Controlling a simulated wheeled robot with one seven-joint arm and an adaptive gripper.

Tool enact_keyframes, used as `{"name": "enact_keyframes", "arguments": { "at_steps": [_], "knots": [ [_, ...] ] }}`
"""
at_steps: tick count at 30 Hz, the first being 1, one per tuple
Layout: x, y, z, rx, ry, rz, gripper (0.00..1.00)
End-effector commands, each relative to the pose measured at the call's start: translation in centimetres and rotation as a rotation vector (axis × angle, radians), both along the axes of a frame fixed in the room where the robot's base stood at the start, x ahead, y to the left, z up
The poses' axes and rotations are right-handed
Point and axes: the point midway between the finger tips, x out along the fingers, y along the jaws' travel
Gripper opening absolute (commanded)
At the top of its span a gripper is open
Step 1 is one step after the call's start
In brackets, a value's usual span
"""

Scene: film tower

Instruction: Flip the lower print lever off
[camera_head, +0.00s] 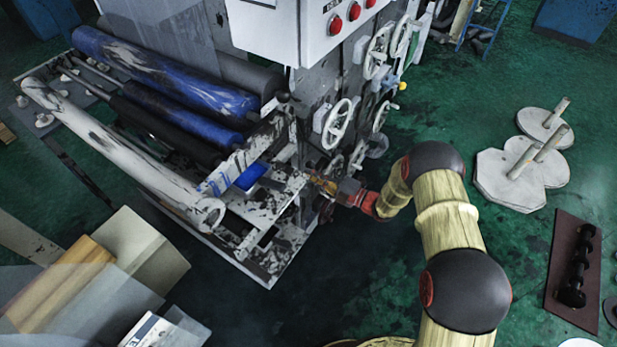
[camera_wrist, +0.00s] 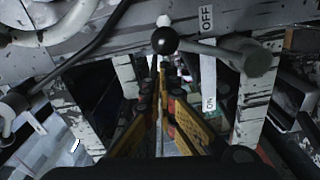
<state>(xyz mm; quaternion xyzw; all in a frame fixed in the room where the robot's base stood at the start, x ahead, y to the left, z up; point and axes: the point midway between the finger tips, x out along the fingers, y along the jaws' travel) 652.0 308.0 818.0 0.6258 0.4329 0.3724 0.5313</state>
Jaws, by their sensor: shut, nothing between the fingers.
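In the wrist view a lever with a black ball knob (camera_wrist: 165,40) lies nearly level, its grey arm running right to a round pivot (camera_wrist: 256,60). An OFF label (camera_wrist: 207,19) sits above the lever arm and an ON label (camera_wrist: 209,103) below it. My gripper (camera_wrist: 161,78) is shut and empty, its yellow and black fingers pointing forward with the tips just under the knob. I cannot tell whether they touch it. In the head view my gripper (camera_head: 316,181) is at the machine's near corner; the lever cannot be made out there.
The machine (camera_head: 290,150) has handwheels (camera_head: 337,124) on its side above my gripper and blue rollers (camera_head: 165,70) to the left. A white roller (camera_head: 125,155) runs along its front. Stands (camera_head: 520,175) are on the green floor at right. Floor near my arm is clear.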

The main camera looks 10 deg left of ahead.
Motion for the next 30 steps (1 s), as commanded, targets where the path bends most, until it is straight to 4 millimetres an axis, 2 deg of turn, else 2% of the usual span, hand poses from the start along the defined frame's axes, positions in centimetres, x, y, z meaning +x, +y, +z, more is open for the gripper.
{"name": "enact_keyframes", "arguments": {
  "at_steps": [7,23,30],
  "knots": [
    [0.7,-0.3,0.0,-0.001,-0.002,0.000,0.00],
    [0.8,-0.4,0.0,-0.001,-0.003,-0.002,0.00],
    [-0.7,-1.5,0.7,-0.002,0.002,-0.001,0.00]
  ]
}}
